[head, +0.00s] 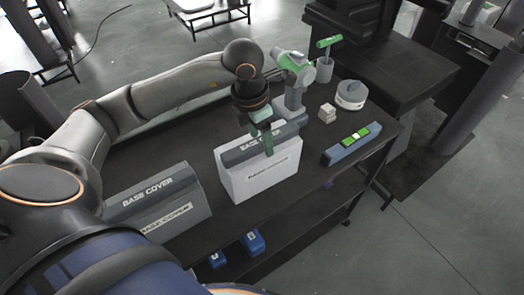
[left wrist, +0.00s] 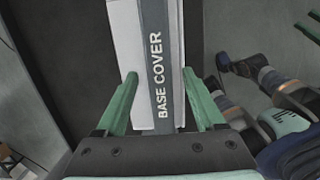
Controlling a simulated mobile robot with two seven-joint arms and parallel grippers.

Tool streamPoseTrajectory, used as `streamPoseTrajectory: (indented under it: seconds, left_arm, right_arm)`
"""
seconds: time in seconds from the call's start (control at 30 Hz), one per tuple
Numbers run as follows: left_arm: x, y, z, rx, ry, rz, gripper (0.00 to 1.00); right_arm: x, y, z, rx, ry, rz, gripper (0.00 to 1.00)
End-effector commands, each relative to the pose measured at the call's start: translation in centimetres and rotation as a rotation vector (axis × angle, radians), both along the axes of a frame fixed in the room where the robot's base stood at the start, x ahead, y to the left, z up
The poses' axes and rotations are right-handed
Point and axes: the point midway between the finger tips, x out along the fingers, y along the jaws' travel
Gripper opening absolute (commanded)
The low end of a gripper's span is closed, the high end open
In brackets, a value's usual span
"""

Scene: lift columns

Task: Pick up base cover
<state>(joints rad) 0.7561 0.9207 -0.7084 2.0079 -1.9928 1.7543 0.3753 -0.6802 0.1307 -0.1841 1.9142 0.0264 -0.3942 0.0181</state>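A white box with a grey top piece lettered BASE COVER (head: 240,153) stands upright on the dark table in the head view. Its grey strip (left wrist: 164,60) runs up the middle of the left wrist view, with the white side left of it. My left gripper (head: 262,138) is right above this box, pointing down. In the left wrist view my left gripper (left wrist: 163,98) has its green fingers apart, one on either side of the lettered strip. I cannot tell whether either finger touches it. A second, grey BASE COVER box (head: 180,190) stands at the near left.
A blue-and-green level-like tool (head: 352,144) lies right of the box. A green-and-grey drill (head: 293,80), white blocks (head: 327,113), a round grey container (head: 350,95) and a cup (head: 324,70) stand behind. Blue items (head: 252,243) sit on the lower shelf.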

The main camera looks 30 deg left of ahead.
Motion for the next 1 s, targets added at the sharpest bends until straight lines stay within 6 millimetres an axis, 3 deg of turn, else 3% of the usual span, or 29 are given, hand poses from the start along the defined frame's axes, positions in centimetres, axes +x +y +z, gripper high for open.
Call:
streamPoseTrajectory:
  seconds: [0.07,0.6,1.0]
  left_arm:
    - [0.0,0.0,0.03,0.0,0.0,0.0,0.6]
    - [0.0,0.01,0.07,0.0,0.0,0.001,0.0]
    - [0.01,0.02,0.08,0.0,0.0,0.001,0.0]
  right_arm:
    - [0.02,-0.01,0.0,0.0,0.0,0.0,0.5]
    - [0.03,-0.01,0.01,-0.001,-0.001,0.001,0.5]
    - [0.05,-0.02,0.01,-0.001,-0.001,0.001,0.5]
